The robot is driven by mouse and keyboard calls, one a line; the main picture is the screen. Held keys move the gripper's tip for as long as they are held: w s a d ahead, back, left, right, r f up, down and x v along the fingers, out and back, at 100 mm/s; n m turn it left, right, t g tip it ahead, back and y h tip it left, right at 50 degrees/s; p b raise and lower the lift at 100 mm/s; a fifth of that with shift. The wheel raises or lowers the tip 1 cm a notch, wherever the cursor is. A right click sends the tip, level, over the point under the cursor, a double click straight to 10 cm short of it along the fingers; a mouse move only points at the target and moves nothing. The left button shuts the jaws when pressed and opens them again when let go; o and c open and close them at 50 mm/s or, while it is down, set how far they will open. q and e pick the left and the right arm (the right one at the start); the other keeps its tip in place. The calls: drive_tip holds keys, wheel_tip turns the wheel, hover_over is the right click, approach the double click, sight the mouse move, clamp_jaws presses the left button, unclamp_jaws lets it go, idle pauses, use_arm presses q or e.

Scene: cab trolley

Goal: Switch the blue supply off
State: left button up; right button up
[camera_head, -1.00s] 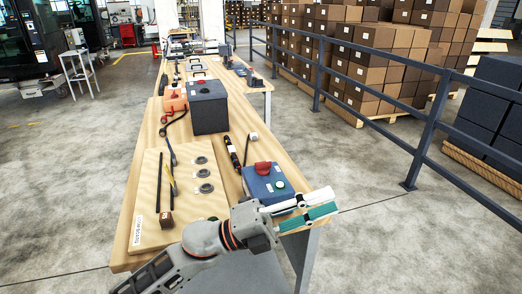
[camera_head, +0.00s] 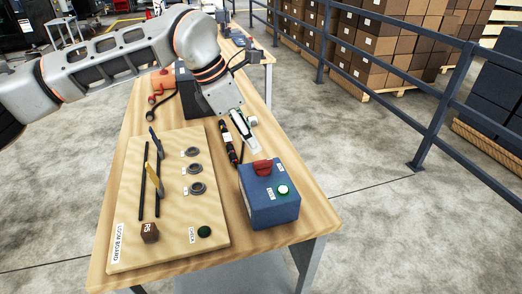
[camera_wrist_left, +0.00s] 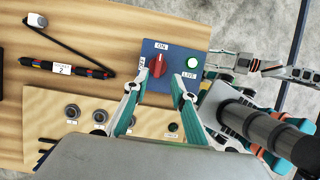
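The blue supply box (camera_head: 270,205) stands at the table's near right, with a red knob (camera_head: 262,167) and a pale green lamp (camera_head: 283,190) marked LIVE. In the left wrist view the knob (camera_wrist_left: 157,66) stands upright, its white mark towards ON; OFF is at its left. The lamp (camera_wrist_left: 192,63) looks bright. My left gripper (camera_head: 247,140) is above and behind the box in the head view. In the wrist view its fingers (camera_wrist_left: 158,84) are apart, either side of the knob's lower end, with nothing held; contact is unclear. My right gripper (camera_wrist_left: 264,68) shows beside the box, its opening unclear.
The loom board (camera_head: 215,225) lies left of the box, with rings, dark rods and a brown block. A dark cable bundle (camera_head: 228,145) lies behind the box. A dark grey box (camera_head: 190,95) stands farther back, partly hidden by my arm. A railing (camera_head: 420,150) runs along the right.

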sight(263, 160)
use_arm(q)
drive_tip(key=shift+x, duration=3.75)
drive_tip(key=shift+a, duration=0.15)
clamp_jaws()
